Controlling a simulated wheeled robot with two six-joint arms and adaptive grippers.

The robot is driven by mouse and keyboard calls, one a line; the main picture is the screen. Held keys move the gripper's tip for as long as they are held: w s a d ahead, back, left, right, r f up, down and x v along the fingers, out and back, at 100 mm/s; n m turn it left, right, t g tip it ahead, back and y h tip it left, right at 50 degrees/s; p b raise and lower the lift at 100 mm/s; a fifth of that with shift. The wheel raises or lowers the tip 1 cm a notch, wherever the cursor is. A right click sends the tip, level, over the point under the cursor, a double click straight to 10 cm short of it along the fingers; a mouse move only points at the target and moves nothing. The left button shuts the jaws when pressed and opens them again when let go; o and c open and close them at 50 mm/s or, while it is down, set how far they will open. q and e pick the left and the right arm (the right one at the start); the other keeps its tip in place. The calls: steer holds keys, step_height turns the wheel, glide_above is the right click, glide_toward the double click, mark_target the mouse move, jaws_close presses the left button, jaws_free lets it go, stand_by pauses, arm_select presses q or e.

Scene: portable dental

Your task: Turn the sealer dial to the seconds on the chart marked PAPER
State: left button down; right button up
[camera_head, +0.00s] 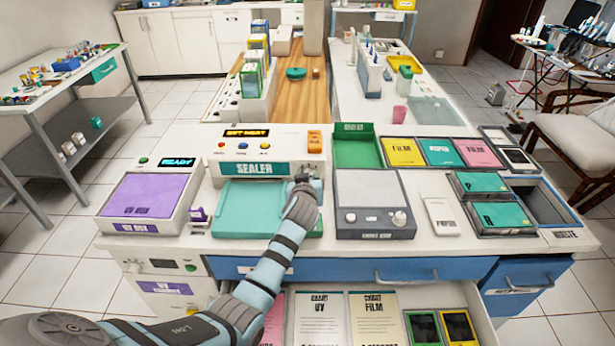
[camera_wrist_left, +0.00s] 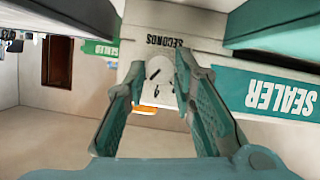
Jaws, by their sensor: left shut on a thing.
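The white sealer (camera_head: 270,146) with its teal SEALER label stands at the back middle of the bench. Its round pale dial (camera_wrist_left: 159,70) shows in the left wrist view below the word SECONDS; its setting is not readable. My left gripper (camera_head: 306,182) is at the sealer's lower right front and hides the dial in the head view. In the wrist view its two fingers are on either side of the dial, shut on it. In the open drawer lie a CHART UV card (camera_head: 318,318) and a CHART FILM card (camera_head: 375,318). A pink card (camera_head: 272,318) is mostly hidden by my arm; no PAPER chart is readable.
A purple UV box (camera_head: 143,196) stands left of the sealer. A teal pad (camera_head: 245,207) lies before it, and a grey device with knobs (camera_head: 370,203) stands to the right. A green tray (camera_head: 357,151) and FILM boxes (camera_head: 403,151) lie behind. The drawer (camera_head: 480,310) juts out in front.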

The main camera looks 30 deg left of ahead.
arm_select(q)
steer(key=shift+m+y, duration=0.5)
steer(key=shift+m, duration=0.1)
steer(key=c, duration=1.3)
jaws_free()
steer(key=shift+g, duration=0.3)
steer(key=shift+d, duration=0.1)
steer(key=v, duration=0.7)
steer(key=shift+s+r, duration=0.1)
steer(key=shift+s, duration=0.1)
